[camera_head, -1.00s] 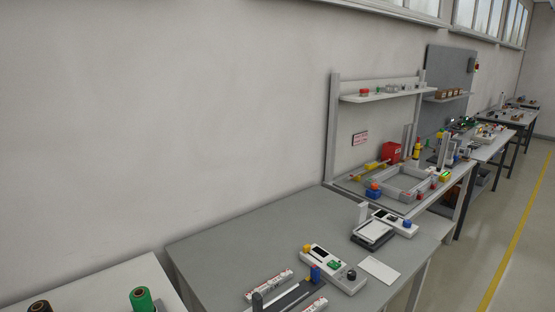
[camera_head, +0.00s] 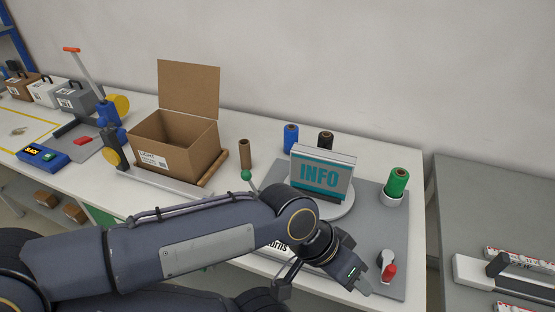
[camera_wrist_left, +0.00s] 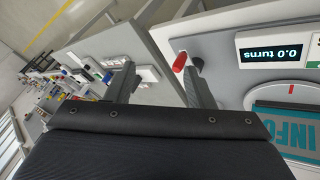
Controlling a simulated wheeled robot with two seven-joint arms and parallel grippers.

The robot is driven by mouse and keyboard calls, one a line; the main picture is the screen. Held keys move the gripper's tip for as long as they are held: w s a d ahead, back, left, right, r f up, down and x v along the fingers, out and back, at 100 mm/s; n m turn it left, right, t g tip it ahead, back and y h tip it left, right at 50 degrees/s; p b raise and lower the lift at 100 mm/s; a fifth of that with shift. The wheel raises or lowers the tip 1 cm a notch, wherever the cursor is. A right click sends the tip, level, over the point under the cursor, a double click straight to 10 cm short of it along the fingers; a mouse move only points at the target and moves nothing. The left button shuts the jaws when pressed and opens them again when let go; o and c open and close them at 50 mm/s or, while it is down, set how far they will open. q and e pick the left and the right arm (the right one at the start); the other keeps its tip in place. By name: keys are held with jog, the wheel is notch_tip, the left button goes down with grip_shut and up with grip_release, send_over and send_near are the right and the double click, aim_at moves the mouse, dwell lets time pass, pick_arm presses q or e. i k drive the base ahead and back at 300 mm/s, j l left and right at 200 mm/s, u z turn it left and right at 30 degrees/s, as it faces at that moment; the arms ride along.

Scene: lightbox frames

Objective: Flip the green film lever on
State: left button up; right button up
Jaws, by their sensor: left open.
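A lever with a red tip (camera_head: 389,272) on a light grey pivot stands on the grey panel of the white bench, in front of the green film roll (camera_head: 397,184) in its white cup. The red tip (camera_wrist_left: 180,62) also shows in the left wrist view, beside the right-hand finger. A separate green ball knob (camera_head: 246,175) sits on a thin stalk behind my arm. My left gripper (camera_head: 350,272) is left of the red-tipped lever. In the wrist view its fingers (camera_wrist_left: 160,84) are apart with nothing held between them. My right gripper is out of view.
The INFO box (camera_head: 321,176) stands on a white disc (camera_head: 338,209); blue (camera_head: 291,138) and dark (camera_head: 325,142) rolls are behind. A display (camera_wrist_left: 283,53) reads "0.0 turns". An open cardboard box (camera_head: 176,145) stands left. A grey table (camera_head: 480,205) adjoins right.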

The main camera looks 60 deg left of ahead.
aim_at(245, 175)
jog(key=u, duration=2.35)
jog(key=i+u, duration=0.1)
jog(key=u, duration=0.3)
jog(key=i+l+u, duration=0.1)
jog(key=u, duration=0.3)
jog(key=i+l+u, duration=0.1)
jog(key=u, duration=0.3)
